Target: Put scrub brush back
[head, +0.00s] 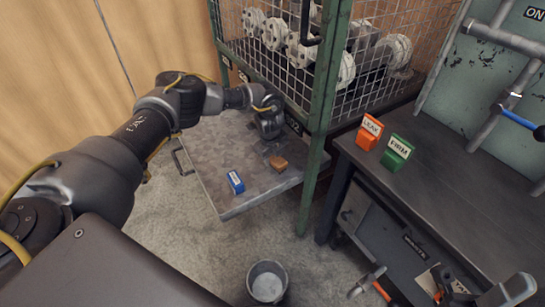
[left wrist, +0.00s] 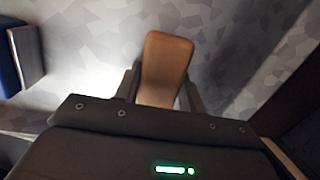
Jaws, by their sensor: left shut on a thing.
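The scrub brush (head: 278,163) shows as a small brown wooden block over the pulled-out grey tray, below the wire cage. My left gripper (head: 270,150) reaches down to it from behind. In the left wrist view the brush's brown back (left wrist: 165,68) stands between the two fingers (left wrist: 160,92), and the gripper is shut on it. Its bristles are hidden. I cannot tell whether the brush touches the tray. My right gripper is not in view.
A blue box (head: 235,182) lies on the tray (head: 215,145) left of the brush. A green cage post (head: 317,150) stands close on the right. Orange LEAK (head: 369,133) and green FIRM (head: 397,152) signs stand on the dark bench (head: 450,180). A bucket (head: 267,283) is on the floor.

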